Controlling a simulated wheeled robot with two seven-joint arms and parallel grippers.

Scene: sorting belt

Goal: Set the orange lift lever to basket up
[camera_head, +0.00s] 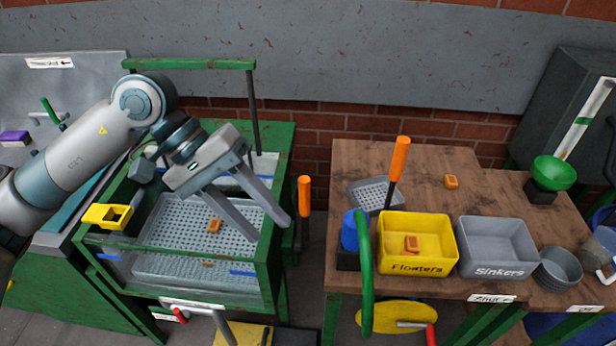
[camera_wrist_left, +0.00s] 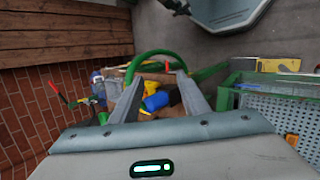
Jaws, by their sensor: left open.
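The orange lift lever (camera_head: 304,190) stands upright on a dark rod just right of the green-framed tank (camera_head: 268,262). A perforated grey basket (camera_head: 175,225) sits inside the tank with a small orange block (camera_head: 214,226) in it. My left gripper (camera_head: 270,231) is open and empty, its fingers pointing down and right over the tank's right side. The lever is a little right of the fingertips, apart from them. In the left wrist view the open fingers (camera_wrist_left: 160,78) show nothing between them up close; I cannot make out the lever there. My right gripper is not in view.
A tall green frame (camera_head: 190,64) rises behind the tank.

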